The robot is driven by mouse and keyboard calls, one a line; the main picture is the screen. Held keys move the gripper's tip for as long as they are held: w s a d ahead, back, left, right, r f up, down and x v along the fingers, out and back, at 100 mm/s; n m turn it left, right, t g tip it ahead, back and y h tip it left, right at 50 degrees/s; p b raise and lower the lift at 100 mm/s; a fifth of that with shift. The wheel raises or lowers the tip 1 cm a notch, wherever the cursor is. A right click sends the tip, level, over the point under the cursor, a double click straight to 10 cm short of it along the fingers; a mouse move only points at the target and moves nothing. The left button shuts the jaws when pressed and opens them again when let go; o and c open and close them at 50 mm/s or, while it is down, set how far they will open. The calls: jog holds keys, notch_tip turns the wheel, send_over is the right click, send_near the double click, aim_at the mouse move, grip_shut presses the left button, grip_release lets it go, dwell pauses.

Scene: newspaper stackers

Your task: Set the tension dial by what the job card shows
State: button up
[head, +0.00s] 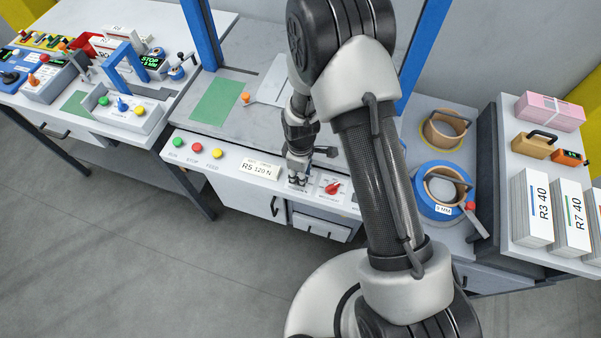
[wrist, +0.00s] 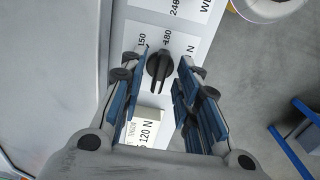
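The job card (head: 258,169) lies on the machine's front ledge and reads R5 120 N. Part of it also shows in the wrist view (wrist: 147,129), reading 120 N. The tension dial, a black bar-shaped knob (wrist: 158,66), sits on a white plate with 150 and 180 printed near its upper end. Its bar runs nearly upright in the wrist view; I cannot tell the exact setting. My gripper (wrist: 165,57) is open, with one blue-padded finger on each side of the knob and gaps between. In the head view my gripper (head: 298,180) is down at the ledge and hides the dial.
A red knob (head: 332,188) sits just right of my gripper. Green, red and yellow buttons (head: 197,149) are at the ledge's left. A drawer (head: 320,228) is below. Blue posts (head: 200,35) rise behind. Tape rolls (head: 440,190) and white paper stacks (head: 538,208) stand at right.

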grip_shut()
dwell(0.5)
jog(key=m, duration=0.4)
jog(key=shift+b, duration=0.35)
jog(key=m, duration=0.3)
jog(key=shift+m, duration=0.3)
jog(key=m+b, duration=0.1)
jog(key=m, duration=0.9)
